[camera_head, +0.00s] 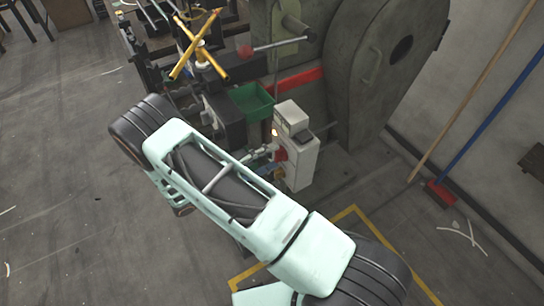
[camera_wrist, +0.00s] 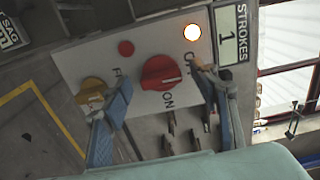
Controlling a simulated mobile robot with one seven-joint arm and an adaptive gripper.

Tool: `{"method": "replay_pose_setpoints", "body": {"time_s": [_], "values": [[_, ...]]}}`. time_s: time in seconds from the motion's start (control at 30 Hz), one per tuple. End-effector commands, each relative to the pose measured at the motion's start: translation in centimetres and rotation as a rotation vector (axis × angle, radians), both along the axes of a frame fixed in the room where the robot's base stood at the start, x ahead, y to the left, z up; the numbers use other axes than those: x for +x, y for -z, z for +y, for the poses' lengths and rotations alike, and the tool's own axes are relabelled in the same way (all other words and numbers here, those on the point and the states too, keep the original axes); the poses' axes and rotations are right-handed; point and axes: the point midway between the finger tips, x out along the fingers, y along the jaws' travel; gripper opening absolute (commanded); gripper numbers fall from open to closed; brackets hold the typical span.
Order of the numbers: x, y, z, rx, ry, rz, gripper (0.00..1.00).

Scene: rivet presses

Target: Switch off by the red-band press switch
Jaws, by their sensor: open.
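The press with the red band (camera_head: 300,79) stands at the upper middle of the head view. Its pale switch box (camera_head: 299,165) is on the front side. A pale mark shows on the knob's lower right. A lamp (camera_wrist: 192,32) is lit. My gripper (camera_wrist: 163,79) is open, a finger either side of the red switch; contact cannot be told.
A red button (camera_wrist: 126,48) and an orange knob (camera_wrist: 92,92) sit by the left finger. A green bin (camera_head: 251,102) and a red-knobbed lever (camera_head: 280,46) are near the box. A broom (camera_head: 440,192) leans on the wall.

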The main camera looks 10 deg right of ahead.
Motion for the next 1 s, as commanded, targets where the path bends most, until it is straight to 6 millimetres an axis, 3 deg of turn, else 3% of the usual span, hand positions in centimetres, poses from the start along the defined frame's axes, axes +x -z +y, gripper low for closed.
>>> {"method": "replay_pose_setpoints", "body": {"time_s": [0.3,0.5,0.7,1.0], "values": [[-2.0,0.0,6.3,0.001,-0.005,0.000,0.55],[-3.0,0.0,9.3,-0.001,-0.002,0.001,0.55],[-3.4,0.0,10.5,-0.002,-0.001,0.002,0.55],[-3.5,0.0,10.5,-0.002,-0.001,0.002,0.55]]}}
